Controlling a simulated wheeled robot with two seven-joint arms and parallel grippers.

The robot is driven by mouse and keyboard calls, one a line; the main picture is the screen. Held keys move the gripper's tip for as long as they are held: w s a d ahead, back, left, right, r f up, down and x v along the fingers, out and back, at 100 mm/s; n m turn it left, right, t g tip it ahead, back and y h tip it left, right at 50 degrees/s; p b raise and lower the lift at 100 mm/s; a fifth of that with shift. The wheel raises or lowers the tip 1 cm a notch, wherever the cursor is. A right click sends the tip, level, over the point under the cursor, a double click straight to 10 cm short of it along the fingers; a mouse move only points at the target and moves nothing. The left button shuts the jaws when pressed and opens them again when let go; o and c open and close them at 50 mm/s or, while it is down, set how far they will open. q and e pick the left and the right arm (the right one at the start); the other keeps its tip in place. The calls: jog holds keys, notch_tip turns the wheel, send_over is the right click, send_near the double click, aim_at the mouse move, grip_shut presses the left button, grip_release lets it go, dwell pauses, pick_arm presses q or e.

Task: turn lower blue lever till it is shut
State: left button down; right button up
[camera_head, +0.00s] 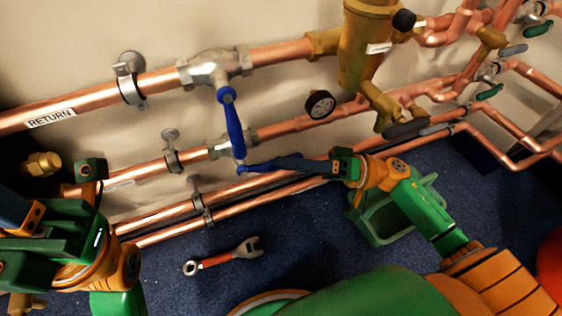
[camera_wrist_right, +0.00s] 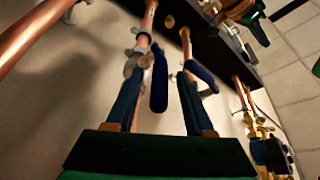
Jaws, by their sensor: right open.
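The lower blue lever (camera_head: 257,166) sticks out to the right from the lower valve (camera_head: 222,147), close to level. The upper blue lever (camera_head: 232,122) hangs down from the upper valve (camera_head: 213,67), its tip near the lower valve. My right gripper (camera_head: 290,162) comes from the right along the lower lever, covering its far end. In the right wrist view its fingers (camera_wrist_right: 160,95) are apart, with one blue handle between them and another by the right finger. I cannot tell contact. My left gripper (camera_head: 50,235) is at the lower left, its jaws unclear.
Copper pipes run along the wall, with clamps and a pressure gauge (camera_head: 319,104). A brass filter body (camera_head: 366,45) stands at the upper right. A wrench (camera_head: 222,257) lies on the blue floor. A green crate (camera_head: 378,230) stands beneath my right arm.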

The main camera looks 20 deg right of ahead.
jog(key=shift+w+a+r, duration=0.15)
jog(key=shift+w+a, duration=0.05)
jog(key=shift+a, duration=0.3)
grip_shut()
dwell(1.1)
